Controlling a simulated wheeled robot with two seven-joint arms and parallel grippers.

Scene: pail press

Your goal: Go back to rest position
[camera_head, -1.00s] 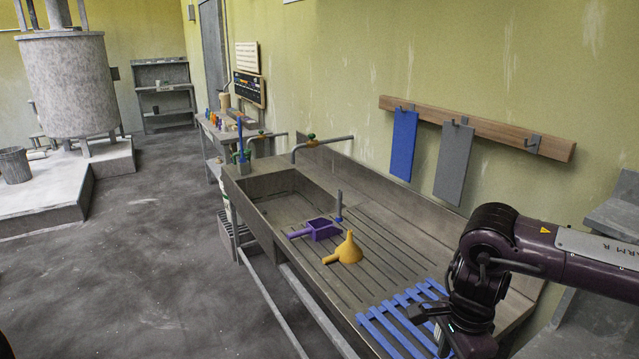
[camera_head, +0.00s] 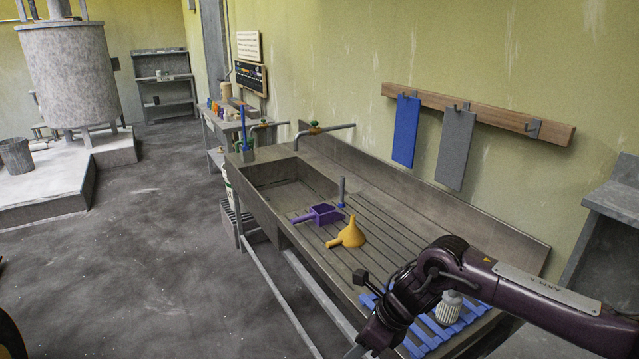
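My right arm (camera_head: 455,268) reaches in from the right, over the near end of the sink bench. My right gripper (camera_head: 358,350) is at the bottom edge of the view, in front of the bench. Its fingers are mostly hidden or cut off, so I cannot tell whether it is open. A white ribbed object (camera_head: 448,308) stands on the blue slatted rack (camera_head: 430,333), just behind my arm and apart from the gripper. My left gripper is not in view.
The steel sink bench (camera_head: 385,265) holds a purple scoop (camera_head: 320,214) and a yellow funnel (camera_head: 349,233). Blue (camera_head: 406,130) and grey (camera_head: 456,150) boards hang on the wall. A large tank (camera_head: 70,75) stands at the back left.

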